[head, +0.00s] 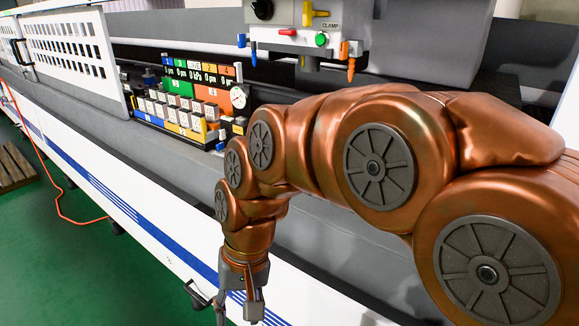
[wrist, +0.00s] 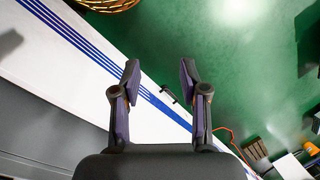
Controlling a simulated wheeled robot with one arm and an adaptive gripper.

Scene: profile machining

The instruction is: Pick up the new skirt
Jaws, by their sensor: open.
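I cannot make out a skirt in either view. My gripper (head: 238,306) hangs pointing down in front of the white machine side, at the bottom of the head view. In the wrist view my gripper (wrist: 160,75) has its two fingers spread apart, with nothing between them. Behind the fingers lie the machine's white, blue-striped side and the green floor.
A long machine (head: 130,165) has a control panel (head: 190,105) and a clamp unit (head: 310,38). A woven basket rim (wrist: 106,4) shows at the wrist view's top edge. Green floor (wrist: 235,70) lies open. An orange cable (head: 60,195) and wooden pallet (head: 14,168) are at left.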

